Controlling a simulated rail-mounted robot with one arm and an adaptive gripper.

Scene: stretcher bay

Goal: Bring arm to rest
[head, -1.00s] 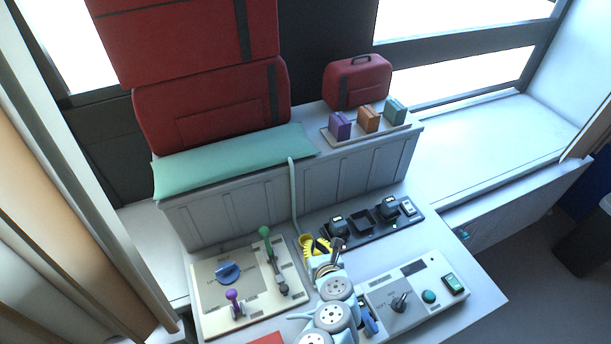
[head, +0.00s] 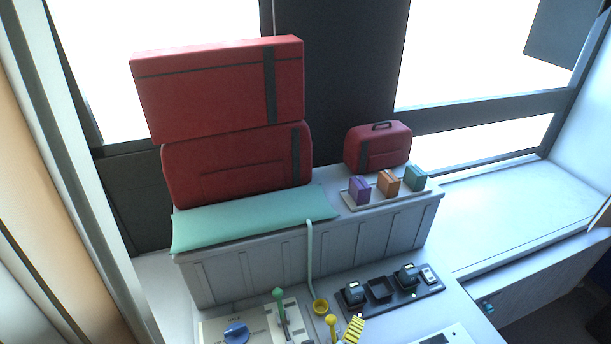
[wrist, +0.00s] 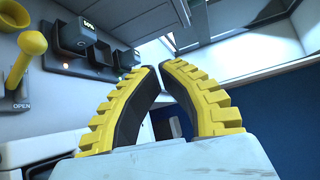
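My gripper (wrist: 160,70) has yellow ribbed fingers with black inner pads. In the wrist view the fingertips come almost together, with only a sliver between them and nothing held. In the head view only a yellow piece of my gripper (head: 354,327) shows at the bottom edge, beside a yellow-knobbed lever (head: 331,321); the rest of the arm is out of frame. The wrist view shows the yellow lever (wrist: 33,45) at the left, apart from the fingers, above an "OPEN" label.
A black charger strip (head: 385,291) lies behind the gripper. A panel with a blue knob (head: 236,332) and green-knobbed lever (head: 279,295) is at left. A hose (head: 310,250) hangs down the cabinet front (head: 240,270). Red bags (head: 238,170) and small boxes (head: 388,181) stand above.

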